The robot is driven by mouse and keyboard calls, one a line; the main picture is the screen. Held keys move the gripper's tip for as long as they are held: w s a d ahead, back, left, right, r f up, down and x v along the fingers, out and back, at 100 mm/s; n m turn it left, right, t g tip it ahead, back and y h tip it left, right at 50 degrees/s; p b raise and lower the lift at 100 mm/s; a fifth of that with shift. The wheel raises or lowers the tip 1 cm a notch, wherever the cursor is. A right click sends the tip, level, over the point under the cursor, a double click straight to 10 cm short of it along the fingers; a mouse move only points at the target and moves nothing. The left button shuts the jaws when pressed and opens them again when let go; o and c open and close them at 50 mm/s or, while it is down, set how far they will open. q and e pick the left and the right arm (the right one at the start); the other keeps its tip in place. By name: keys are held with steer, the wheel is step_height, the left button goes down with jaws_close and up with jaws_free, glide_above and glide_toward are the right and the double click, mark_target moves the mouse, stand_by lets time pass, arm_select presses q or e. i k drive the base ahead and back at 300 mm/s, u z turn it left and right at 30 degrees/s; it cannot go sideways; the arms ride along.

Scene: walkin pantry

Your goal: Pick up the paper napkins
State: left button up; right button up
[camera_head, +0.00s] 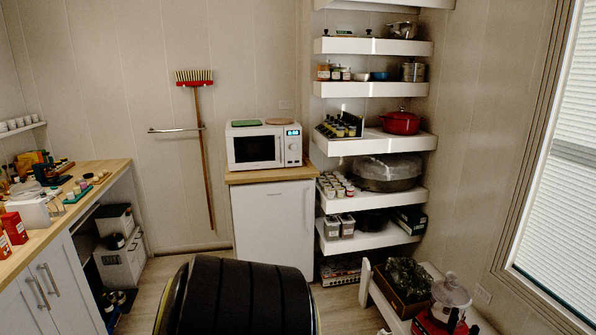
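I cannot pick out the paper napkins for certain in the head view. A white box-like thing (30,213) stands on the wooden counter at the left, but it is too small to tell what it is. Neither of my grippers shows in this view.
The wooden counter (92,187) at left holds many small items, including red boxes (13,228). A white microwave (263,146) stands on a cabinet at the back. White shelves (374,145) with pots and jars are right of it. A low white bench (388,303) stands at lower right.

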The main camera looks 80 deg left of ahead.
mark_target(35, 215)
steer(key=k, duration=0.55)
steer(key=u, duration=4.1)
steer(key=i, duration=0.5)
steer(key=z, duration=0.05)
